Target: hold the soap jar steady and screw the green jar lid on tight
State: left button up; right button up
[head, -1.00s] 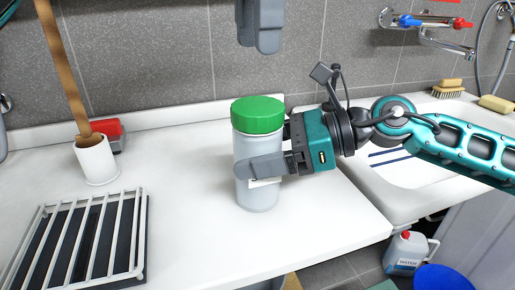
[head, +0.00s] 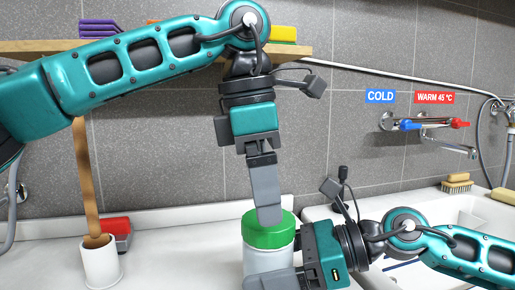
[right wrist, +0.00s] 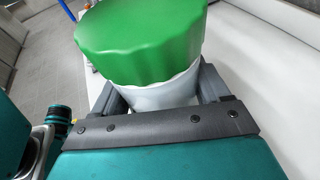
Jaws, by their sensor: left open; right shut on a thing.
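The soap jar (head: 266,262) is a pale, whitish cylinder standing upright on the white counter. The green lid (head: 268,236) sits on its top; how tight it is cannot be told. My right gripper (head: 278,275) is shut around the jar's body below the lid. In the right wrist view its fingers flank the white jar (right wrist: 165,95) under the ribbed green lid (right wrist: 140,35). My left gripper (head: 268,218) points down over the lid, open, its fingertips overlapping the lid's top in the picture. One finger largely hides the other, and contact cannot be told.
A white cup (head: 101,264) with a wooden handle stands at left beside a red object (head: 117,228). A wooden shelf (head: 60,47) with coloured items runs along the wall above. A sink (head: 440,210) with a wall tap (head: 425,124) lies at right.

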pick_arm(q)
jog(key=shift+d+f, duration=0.15)
jog(key=shift+f, duration=0.75)
jog(key=shift+d+f, duration=0.15)
jog(key=shift+f, duration=0.75)
jog(key=shift+c, duration=0.4)
jog(key=c, duration=1.1)
